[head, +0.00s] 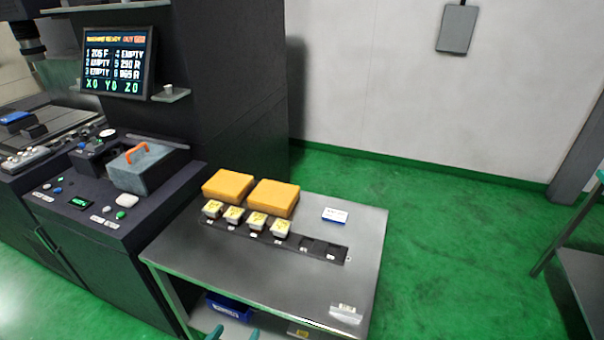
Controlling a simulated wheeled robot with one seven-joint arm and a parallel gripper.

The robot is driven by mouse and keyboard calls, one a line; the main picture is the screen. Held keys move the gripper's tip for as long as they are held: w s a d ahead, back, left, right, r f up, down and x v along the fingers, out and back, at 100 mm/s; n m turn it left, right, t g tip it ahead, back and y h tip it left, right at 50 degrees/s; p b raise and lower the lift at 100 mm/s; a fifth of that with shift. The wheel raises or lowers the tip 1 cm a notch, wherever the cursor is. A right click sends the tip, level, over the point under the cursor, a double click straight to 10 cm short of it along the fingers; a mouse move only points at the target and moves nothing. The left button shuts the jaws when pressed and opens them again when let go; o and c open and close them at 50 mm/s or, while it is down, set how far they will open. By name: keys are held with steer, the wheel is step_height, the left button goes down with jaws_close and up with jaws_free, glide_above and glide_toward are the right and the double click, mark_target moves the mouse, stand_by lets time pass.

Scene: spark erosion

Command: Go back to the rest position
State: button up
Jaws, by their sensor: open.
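Two teal fingertips of my gripper (235,334) show at the bottom edge of the head view, apart from each other with nothing seen between them. The rest of my gripper and arm is out of the frame. The fingertips appear in front of the lower part of a grey metal table (365,245), near a blue bin (229,308) on its lower shelf. I cannot tell how far they are from either.
The table holds two orange boxes (228,186), a dark rack (335,254) with several yellow-topped pieces, and a small blue-white box (335,215). A dark machine (100,215) with a screen (115,62) stands left. Green floor (430,230) is clear right of the table.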

steer(key=s+d+f+n+y, duration=0.4)
steer(key=s+d+f, duration=0.5)
steer(key=s, duration=0.2)
steer(key=s+d+r+m+t, duration=0.1)
steer(key=s+d+r, duration=0.1)
steer(key=s, duration=0.3)
steer(key=s+d+r+m+t+h, duration=0.1)
steer(key=s+d+r, duration=0.2)
steer(key=s, duration=0.2)
steer(key=s+d+r+m+t, duration=0.1)
steer(key=s+d+r, duration=0.1)
steer(key=s+r, duration=0.1)
steer(key=shift+s+d, duration=0.2)
steer(key=shift+s, duration=0.7)
